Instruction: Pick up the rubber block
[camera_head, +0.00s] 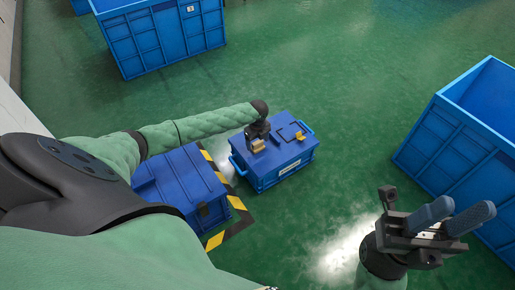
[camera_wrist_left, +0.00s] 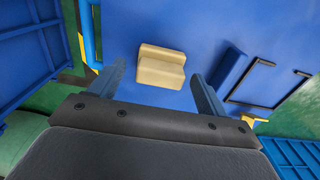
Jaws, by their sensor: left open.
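The rubber block (camera_wrist_left: 161,66) is a tan, stepped piece lying on the blue lid of a closed box (camera_head: 268,172). In the head view, the block (camera_head: 258,147) shows near the left part of the lid, partly hidden by my gripper. My left gripper (camera_head: 257,138) is over the lid at the block. In the left wrist view its two fingers are apart, with the block between and ahead of their tips; I see no contact. My right gripper (camera_head: 457,211) is at the lower right, its blue fingers apart and nothing between them.
Another blue box (camera_head: 180,180) stands just left, beside yellow-black floor tape (camera_head: 237,203). The lid also bears a dark handle frame (camera_wrist_left: 268,84) and a yellow piece (camera_head: 300,136). Large blue bins stand at the top (camera_head: 165,40) and right (camera_head: 447,150). Green floor between is clear.

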